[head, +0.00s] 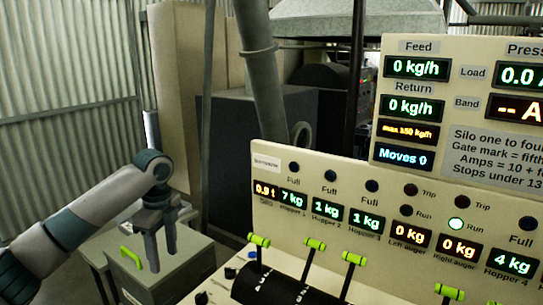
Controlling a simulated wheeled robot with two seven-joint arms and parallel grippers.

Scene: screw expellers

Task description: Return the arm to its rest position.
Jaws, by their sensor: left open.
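My left arm comes in from the left side of the head view. My left gripper (161,255) points down, open, with nothing seen between its fingers. It shows in front of a grey box (190,262) with a green handle (131,257), left of the control panel; I cannot tell whether it touches the box. My right gripper is not in view.
A cream control panel (385,262) with lit displays fills the right. Several green-tipped levers (314,244) stand along its front. A taller display board (460,150) rises behind it. A grey pipe (262,75) and dark machinery stand behind. A corrugated wall (60,100) is at left.

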